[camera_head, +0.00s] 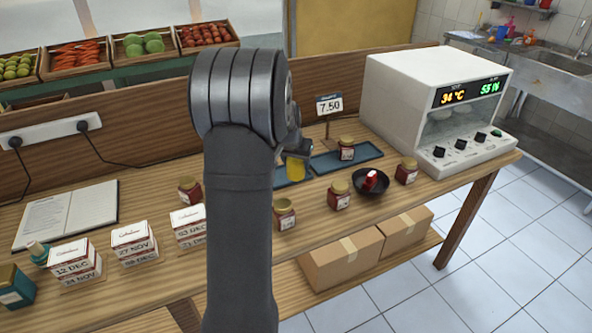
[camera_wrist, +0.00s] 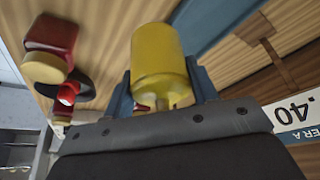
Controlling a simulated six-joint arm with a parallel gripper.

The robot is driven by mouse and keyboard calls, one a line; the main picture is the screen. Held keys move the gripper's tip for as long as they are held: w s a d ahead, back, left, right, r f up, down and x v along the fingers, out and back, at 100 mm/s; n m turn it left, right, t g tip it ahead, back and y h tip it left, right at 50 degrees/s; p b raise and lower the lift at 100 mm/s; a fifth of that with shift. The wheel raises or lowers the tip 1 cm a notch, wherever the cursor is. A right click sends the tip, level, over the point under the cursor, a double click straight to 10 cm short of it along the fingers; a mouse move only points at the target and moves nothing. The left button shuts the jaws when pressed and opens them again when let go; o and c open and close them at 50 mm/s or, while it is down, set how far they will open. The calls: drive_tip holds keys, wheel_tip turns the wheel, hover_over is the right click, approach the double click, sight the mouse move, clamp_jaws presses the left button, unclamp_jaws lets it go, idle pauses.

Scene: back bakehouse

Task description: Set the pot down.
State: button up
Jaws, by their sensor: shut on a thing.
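My gripper (camera_wrist: 163,88) is shut on a yellow pot (camera_wrist: 160,52), with one blue-grey finger on each side of it. The head view shows the yellow pot (camera_head: 296,168) below my gripper (camera_head: 299,150), over or at the blue tray (camera_head: 291,181) on the counter. My arm hides part of this spot, and I cannot tell whether the pot touches the tray. A second blue tray (camera_head: 362,157) lies just to the right, with a red jar (camera_head: 346,149) on it. In the wrist view a blue strip (camera_wrist: 215,22) runs beside the pot.
A price sign (camera_head: 329,104) stands behind the trays. Red jars (camera_head: 284,214) (camera_head: 339,196) (camera_head: 406,172) and a black bowl (camera_head: 371,184) holding a red thing line the front. A white cabinet (camera_head: 440,105) stands right. Small boxes (camera_head: 134,243) and an open book (camera_head: 66,214) lie left.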

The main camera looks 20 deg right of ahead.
sight(296, 172)
drive_tip(key=shift+f, duration=1.65)
drive_tip(key=shift+f, duration=0.3)
drive_tip(key=shift+f, duration=0.3)
drive_tip(key=o, duration=1.2)
drive_tip(key=v, duration=1.3)
drive_tip(key=shift+d+r, duration=0.15)
drive_tip(key=shift+w, duration=0.1)
